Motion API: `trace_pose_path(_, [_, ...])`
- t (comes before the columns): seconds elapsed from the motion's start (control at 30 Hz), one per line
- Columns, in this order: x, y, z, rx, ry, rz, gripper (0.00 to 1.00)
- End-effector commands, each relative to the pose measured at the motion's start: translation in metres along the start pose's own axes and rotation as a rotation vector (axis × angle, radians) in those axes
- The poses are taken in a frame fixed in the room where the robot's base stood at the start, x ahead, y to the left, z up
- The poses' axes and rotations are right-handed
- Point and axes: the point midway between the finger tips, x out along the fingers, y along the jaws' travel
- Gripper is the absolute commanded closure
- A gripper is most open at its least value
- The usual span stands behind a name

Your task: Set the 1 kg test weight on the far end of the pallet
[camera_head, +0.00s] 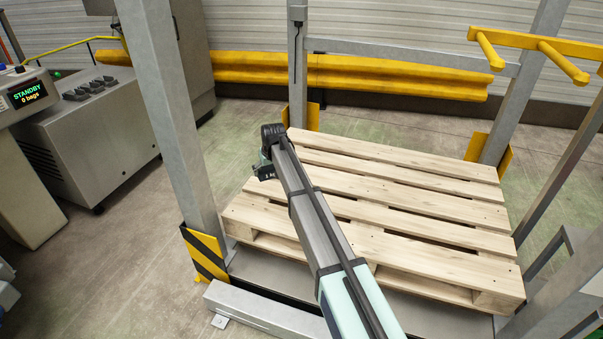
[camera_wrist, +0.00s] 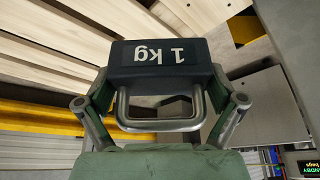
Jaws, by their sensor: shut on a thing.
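The 1 kg test weight (camera_wrist: 165,62) is a dark block with white "1 kg" lettering and a grey metal handle. In the wrist view my gripper (camera_wrist: 165,105) has a finger on each side of the handle and is shut on it. The wooden pallet (camera_head: 400,205) lies on a low platform, its slats bare. In the head view my gripper (camera_head: 264,164) is over the pallet's left edge, towards the back corner, with the dark weight (camera_head: 265,172) partly visible at it. Its height above the slats is hard to tell. The pallet's boards also show in the wrist view (camera_wrist: 55,50).
A grey post (camera_head: 172,110) with a striped foot guard stands left of the pallet. More posts and a yellow fork-like bar (camera_head: 530,45) frame the back and right. A yellow barrier (camera_head: 350,75) runs behind. A console (camera_head: 28,95) reads "STANDBY 0 bags".

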Motion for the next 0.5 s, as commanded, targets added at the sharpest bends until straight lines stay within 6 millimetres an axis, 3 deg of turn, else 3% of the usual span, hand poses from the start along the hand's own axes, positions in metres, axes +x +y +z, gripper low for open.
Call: trace_pose_path(0.5, [0.093, 0.000, 0.039, 0.001, 0.001, 0.000, 0.76])
